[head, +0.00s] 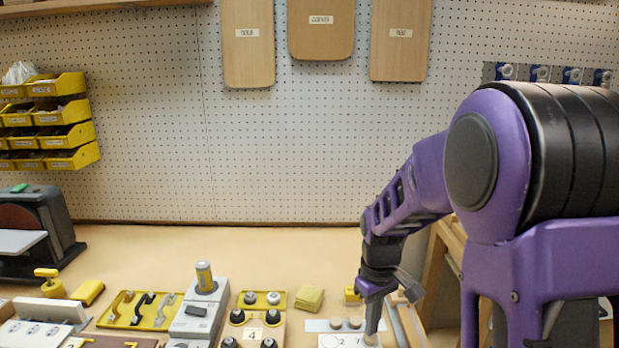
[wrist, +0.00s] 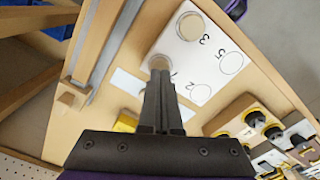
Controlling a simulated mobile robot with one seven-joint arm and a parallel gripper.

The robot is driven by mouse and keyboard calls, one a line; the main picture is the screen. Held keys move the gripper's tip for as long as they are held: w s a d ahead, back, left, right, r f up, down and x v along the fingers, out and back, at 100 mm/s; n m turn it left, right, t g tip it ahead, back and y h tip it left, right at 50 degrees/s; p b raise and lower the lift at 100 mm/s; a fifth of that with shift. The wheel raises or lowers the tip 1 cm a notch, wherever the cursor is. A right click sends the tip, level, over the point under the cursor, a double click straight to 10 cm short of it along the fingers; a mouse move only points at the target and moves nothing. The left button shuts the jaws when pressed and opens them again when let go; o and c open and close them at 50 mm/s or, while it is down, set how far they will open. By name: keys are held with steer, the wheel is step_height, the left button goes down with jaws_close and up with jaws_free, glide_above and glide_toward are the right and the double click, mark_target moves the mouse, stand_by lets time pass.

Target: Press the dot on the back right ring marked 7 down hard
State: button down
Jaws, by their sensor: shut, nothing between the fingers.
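A white board (wrist: 212,55) with printed rings lies on the bench. In the wrist view a tan round dot (wrist: 157,62) lies at the ring whose number is mostly hidden by my fingers. My gripper (wrist: 160,75) is shut and empty, its tips over or on this dot; contact cannot be told. In the head view my gripper (head: 372,328) points down at the same dot (head: 371,339). Another tan dot (wrist: 190,27) lies in the ring near the 3.
Rings 5 (wrist: 230,63) and 2 (wrist: 200,95) look empty. A yellow block (head: 309,297), a panel of black knobs (head: 234,331) and a wooden frame with a metal rail (wrist: 92,50) stand nearby.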

steer(key=shift+f, duration=0.6)
stand_by(0.7)
steer(key=shift+p, duration=0.95)
stand_by(2.6)
step_height(320, 180, up, 11)
steer(key=p, duration=0.8)
steer(key=shift+r+p, duration=0.15)
steer(key=shift+p, duration=0.2)
